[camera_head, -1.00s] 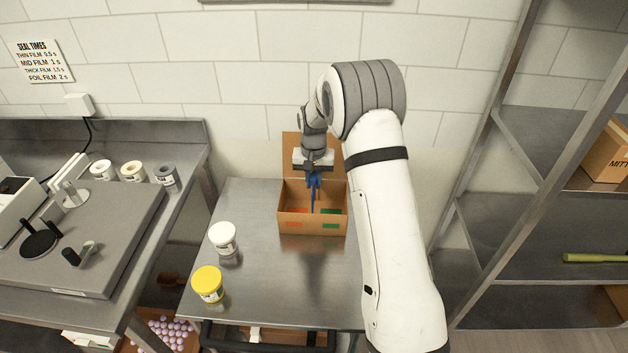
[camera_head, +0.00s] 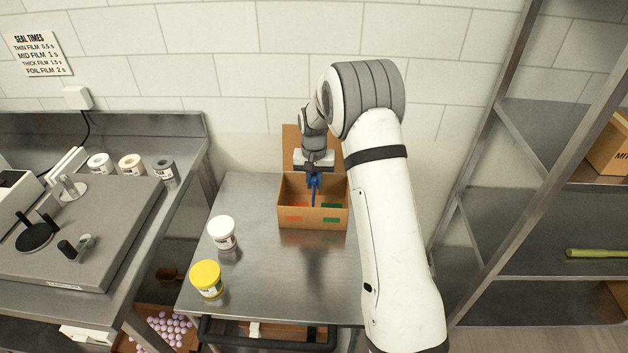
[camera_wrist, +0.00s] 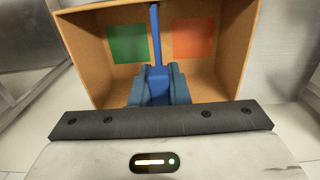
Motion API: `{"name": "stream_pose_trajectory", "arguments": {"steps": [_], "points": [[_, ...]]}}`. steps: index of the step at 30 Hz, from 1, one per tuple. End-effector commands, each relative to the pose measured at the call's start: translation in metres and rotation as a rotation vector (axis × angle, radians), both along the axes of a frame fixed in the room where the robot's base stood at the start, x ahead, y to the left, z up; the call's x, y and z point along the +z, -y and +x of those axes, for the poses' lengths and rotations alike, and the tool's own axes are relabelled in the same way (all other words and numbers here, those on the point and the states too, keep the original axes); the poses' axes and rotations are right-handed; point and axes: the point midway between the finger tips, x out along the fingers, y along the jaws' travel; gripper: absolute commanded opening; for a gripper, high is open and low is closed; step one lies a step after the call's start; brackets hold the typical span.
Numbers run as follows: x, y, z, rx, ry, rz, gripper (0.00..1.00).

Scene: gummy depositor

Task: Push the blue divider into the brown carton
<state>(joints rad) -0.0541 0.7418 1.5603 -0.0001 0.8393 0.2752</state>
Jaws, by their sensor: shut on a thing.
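The brown carton (camera_head: 297,217) stands open on the steel table, its back flap raised. It shows an orange patch at left and a green one at right. In the wrist view the carton (camera_wrist: 85,55) fills the upper middle, with green and orange patches inside. My gripper (camera_head: 314,180) points down over the carton opening. The blue divider (camera_head: 313,197) is a thin upright panel between the two patches, inside the carton. In the wrist view my gripper (camera_wrist: 157,85) is shut on the blue divider (camera_wrist: 156,35). Whether the divider touches the carton floor is hidden.
A white tub (camera_head: 222,233) and a yellow-lidded tub (camera_head: 206,279) stand on the table (camera_head: 275,270) left of the carton. A sealing machine (camera_head: 80,230) is on the left bench. A metal shelf (camera_head: 530,230) stands at right. The table front is clear.

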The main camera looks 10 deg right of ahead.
Motion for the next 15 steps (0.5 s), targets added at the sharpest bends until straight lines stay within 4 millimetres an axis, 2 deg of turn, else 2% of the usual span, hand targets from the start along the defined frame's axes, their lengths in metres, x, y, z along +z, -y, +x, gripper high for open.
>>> {"name": "stream_pose_trajectory", "arguments": {"steps": [15], "points": [[-0.02, 0.0, 0.0, 0.0, -0.001, 0.0, 0.0]]}}
